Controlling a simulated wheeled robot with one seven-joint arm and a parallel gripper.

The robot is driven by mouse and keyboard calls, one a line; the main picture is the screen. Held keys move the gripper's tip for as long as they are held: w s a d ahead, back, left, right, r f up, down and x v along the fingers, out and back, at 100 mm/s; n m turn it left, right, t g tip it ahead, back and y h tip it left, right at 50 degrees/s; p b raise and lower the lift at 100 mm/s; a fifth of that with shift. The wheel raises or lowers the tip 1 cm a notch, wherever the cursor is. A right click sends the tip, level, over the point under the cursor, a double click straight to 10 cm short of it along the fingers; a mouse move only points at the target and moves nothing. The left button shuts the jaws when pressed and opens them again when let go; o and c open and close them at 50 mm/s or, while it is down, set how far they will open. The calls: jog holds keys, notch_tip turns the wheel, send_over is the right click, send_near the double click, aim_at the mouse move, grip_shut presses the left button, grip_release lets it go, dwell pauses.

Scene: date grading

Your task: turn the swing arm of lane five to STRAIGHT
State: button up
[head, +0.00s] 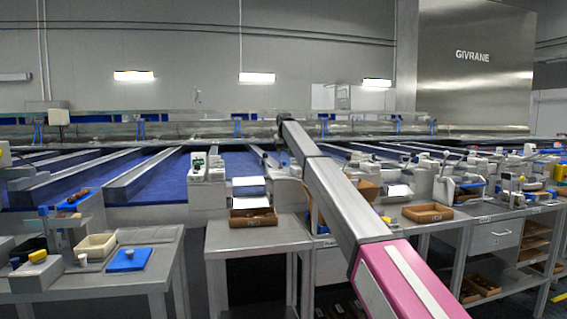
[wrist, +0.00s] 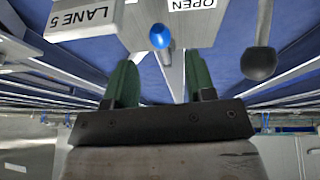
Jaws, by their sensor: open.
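The LANE 5 housing (wrist: 85,18) is at the top of the wrist view, with its name label at the left and an OPEN label (wrist: 192,4) to the right. A blue round knob (wrist: 160,37) shows below it, in the gap between my green fingertips. A dark ball-ended lever (wrist: 260,62) stands to the right, clear of the fingers. Which of these belongs to the swing arm I cannot tell. My gripper (wrist: 159,62) is open; contact with the blue knob is not clear. In the head view my forearm reaches to the lane fronts and my fingers cannot be made out.
Blue lanes with metal dividers (head: 140,176) run behind the row of lane fronts. A brown tray (head: 253,217) sits on the middle table (head: 258,236). Another brown tray (head: 427,213) lies right of my arm.

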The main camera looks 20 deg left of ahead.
jog(key=x, duration=0.5)
jog(key=shift+w+f, duration=0.1)
jog(key=shift+f, duration=0.25)
jog(key=shift+c, duration=0.3)
grip_shut()
jog(key=shift+w+d+n, duration=0.35)
jog(key=shift+d+n, duration=0.15)
jog(key=shift+n, duration=0.1)
jog(key=shift+w+d+n+g+y, duration=0.2)
jog(key=shift+w+d+n+y, duration=0.15)
jog(key=shift+n, duration=0.35)
jog(key=shift+w+d+n+g+y, duration=0.2)
jog(key=shift+w+d+n+y, duration=0.15)
jog(key=shift+n, duration=0.35)
jog(key=shift+o, duration=0.3)
grip_release()
jog(key=shift+r, duration=0.15)
